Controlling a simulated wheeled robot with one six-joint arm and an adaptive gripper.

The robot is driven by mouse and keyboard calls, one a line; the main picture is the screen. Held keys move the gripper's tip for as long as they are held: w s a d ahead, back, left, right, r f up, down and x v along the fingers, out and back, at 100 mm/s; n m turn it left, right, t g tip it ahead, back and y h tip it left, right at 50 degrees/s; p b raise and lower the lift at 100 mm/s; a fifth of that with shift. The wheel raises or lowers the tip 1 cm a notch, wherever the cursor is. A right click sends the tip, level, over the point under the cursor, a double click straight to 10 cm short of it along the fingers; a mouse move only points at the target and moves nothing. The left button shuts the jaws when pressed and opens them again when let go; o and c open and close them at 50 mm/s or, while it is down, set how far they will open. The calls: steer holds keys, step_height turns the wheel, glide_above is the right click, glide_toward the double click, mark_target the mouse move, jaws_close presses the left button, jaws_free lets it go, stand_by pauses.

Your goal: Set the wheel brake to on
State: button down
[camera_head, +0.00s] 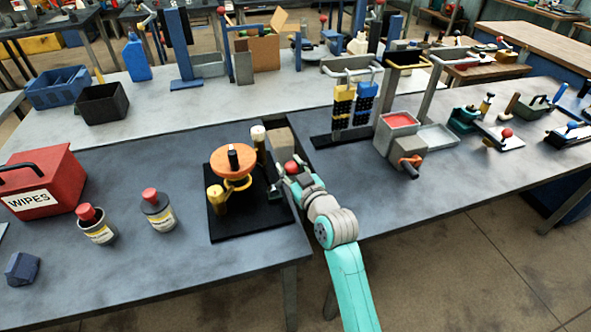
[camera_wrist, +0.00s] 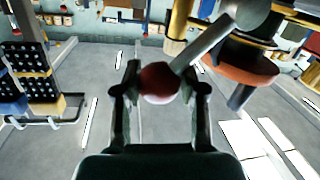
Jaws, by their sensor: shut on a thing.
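The orange wheel (camera_head: 232,172) lies flat on a stand with a black base plate (camera_head: 240,228), and has a dark upright knob on top. The wheel also shows in the wrist view (camera_wrist: 235,66), at upper right. The brake lever's red knob (camera_head: 291,167) is at the right side of the stand. In the wrist view the red knob (camera_wrist: 159,84) sits between my fingertips, with the lever's grey rod (camera_wrist: 205,42) running up and right from it. My gripper (camera_head: 284,176) is shut on the knob; the fingers partly hide the lever in the head view.
Left of the stand are two red-capped bottles (camera_head: 97,226) (camera_head: 158,212) and a red wipes box (camera_head: 42,183). Right of my arm stand a rack of yellow and blue blocks (camera_head: 342,106) and a grey bin device (camera_head: 398,138). The bench's front left is mostly clear.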

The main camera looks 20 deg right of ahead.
mark_target(280, 180)
steer(key=a+n, duration=0.2)
steer(key=shift+r+n, duration=0.4)
steer(key=shift+a+r+n+g+h, duration=0.15)
steer(key=shift+a+n+g+h, duration=0.15)
steer(key=shift+a+n, duration=0.35)
steer(key=c, duration=0.7)
jaws_free()
steer(key=shift+s, duration=0.15)
steer(key=s, duration=0.4)
steer(key=s+d+r, duration=0.1)
steer(key=s, duration=0.6)
steer(key=shift+s+d+r, duration=0.2)
steer(key=shift+s+r, duration=0.05)
steer(key=shift+s, duration=0.05)
